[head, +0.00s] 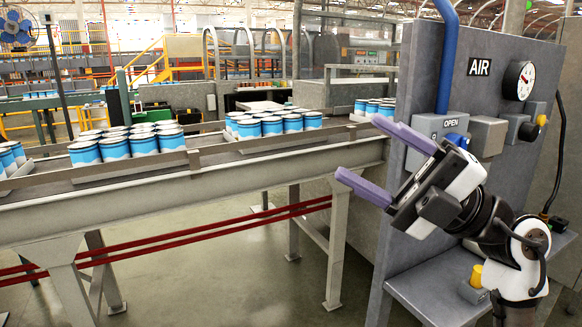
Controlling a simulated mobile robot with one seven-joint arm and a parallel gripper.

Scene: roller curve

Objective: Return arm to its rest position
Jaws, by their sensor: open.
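My gripper (372,155) is at right of centre in the head view. Its two purple fingers are spread apart, pointing up and left, with nothing between them. It overlaps the near end of the conveyor and the left edge of the grey panel in the picture. My arm reaches in from the lower right, bent, with its white and black links in front of the panel's shelf. Whether any part of the arm touches the panel or shelf cannot be told.
A shelf (425,285) juts out below. The conveyor (200,196) bears groups of blue-and-white cans (115,149). Open floor shows below it.

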